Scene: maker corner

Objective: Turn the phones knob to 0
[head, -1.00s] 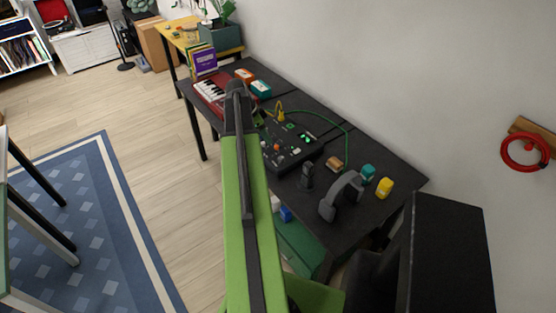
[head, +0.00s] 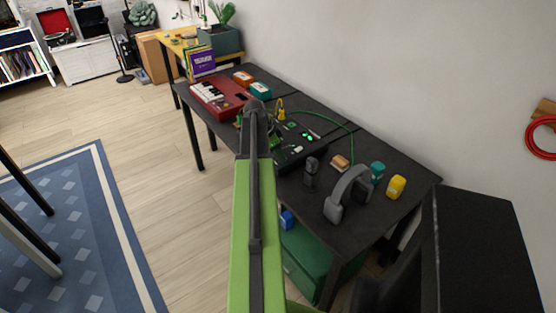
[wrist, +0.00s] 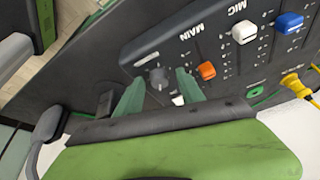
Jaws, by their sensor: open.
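A dark mixer (head: 318,136) lies on the black desk, partly hidden by my arm in the head view. In the wrist view the mixer panel (wrist: 205,35) fills the upper middle, tilted, with "MAIN" and "MIC" labels. A small dark grey knob (wrist: 158,77) stands near the panel's corner; I cannot read a "phones" label or its pointer. My gripper (wrist: 161,74) is open, with one green finger on each side of the knob. I cannot tell whether they touch it. A white cap (wrist: 178,100) shows beside the right finger. The fingers are hidden in the head view.
An orange cap (wrist: 207,70), a white cap (wrist: 244,32) and a blue cap (wrist: 289,22) stand on the panel. A yellow plug (wrist: 296,84) is at its edge. Headphones (head: 338,197), a dark upright object (head: 311,171) and a yellow object (head: 396,187) stand nearby on the desk.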

